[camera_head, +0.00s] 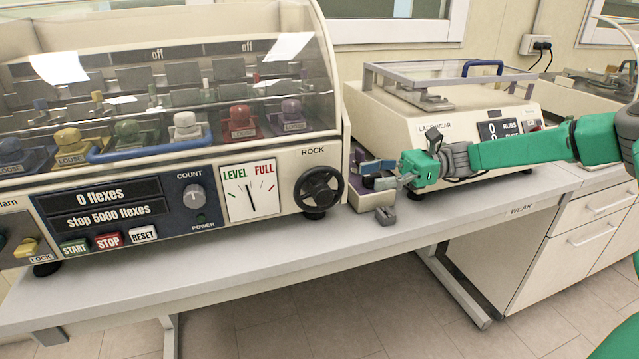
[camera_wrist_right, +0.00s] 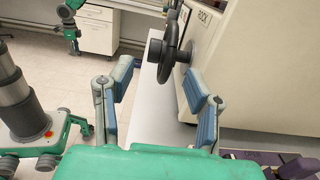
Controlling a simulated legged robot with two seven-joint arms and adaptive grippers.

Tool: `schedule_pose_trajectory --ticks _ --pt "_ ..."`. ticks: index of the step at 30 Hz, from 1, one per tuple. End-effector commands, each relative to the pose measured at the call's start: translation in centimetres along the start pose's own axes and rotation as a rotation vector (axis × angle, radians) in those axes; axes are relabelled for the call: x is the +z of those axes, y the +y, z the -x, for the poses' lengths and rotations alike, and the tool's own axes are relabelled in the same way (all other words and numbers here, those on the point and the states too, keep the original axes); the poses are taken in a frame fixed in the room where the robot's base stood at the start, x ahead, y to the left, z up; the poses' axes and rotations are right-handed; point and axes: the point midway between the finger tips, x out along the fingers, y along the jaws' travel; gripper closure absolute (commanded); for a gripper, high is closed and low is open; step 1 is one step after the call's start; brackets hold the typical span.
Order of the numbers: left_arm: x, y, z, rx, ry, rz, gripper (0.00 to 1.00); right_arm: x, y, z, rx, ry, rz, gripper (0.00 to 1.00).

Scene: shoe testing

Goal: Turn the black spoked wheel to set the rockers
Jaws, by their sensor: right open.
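The black spoked wheel (camera_head: 318,189) sits on the front of the cream machine, under the word ROCK. It also shows in the right wrist view (camera_wrist_right: 178,45), seen edge-on with a knob sticking out. The dial (camera_head: 250,191) beside it reads LEVEL to FULL, its needle near upright. The rockers with coloured shoe forms (camera_head: 187,125) stand under the clear hood. My right gripper (camera_head: 388,172) is right of the wheel and apart from it. In the wrist view its blue-padded fingers (camera_wrist_right: 160,80) are spread and empty, with the wheel ahead beyond the tips. My left gripper cannot be made out.
A small open box (camera_head: 372,201) stands on the bench near my right gripper, partly hidden by it. A grey block (camera_head: 386,215) lies in front. The lace wear machine (camera_head: 450,110) stands behind my right arm. The bench front (camera_head: 270,255) is clear.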

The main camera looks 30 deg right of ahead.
Motion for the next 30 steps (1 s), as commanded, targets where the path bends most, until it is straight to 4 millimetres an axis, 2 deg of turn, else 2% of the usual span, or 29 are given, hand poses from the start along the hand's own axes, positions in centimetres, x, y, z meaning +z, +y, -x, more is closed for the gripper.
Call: schedule_pose_trajectory --ticks 6,15,21,29,30 --pt "0.0 0.0 0.0 0.0 0.0 0.0 0.52 -0.2 0.0 -4.8 0.006 0.0 -0.003 0.55" --pt "0.0 0.0 0.0 0.0 0.0 0.0 0.52 -0.4 0.0 -9.6 0.003 0.0 -0.003 0.55" --pt "0.0 0.0 0.0 0.0 0.0 0.0 0.52 -0.3 0.0 -10.9 0.001 0.0 -0.001 0.55" --pt "0.0 0.0 0.0 0.0 0.0 0.0 0.52 -0.3 0.0 -11.1 0.001 0.0 -0.001 0.55" --pt "0.0 0.0 0.0 0.0 0.0 0.0 0.52 -0.3 0.0 -11.1 0.001 0.0 -0.001 0.66"
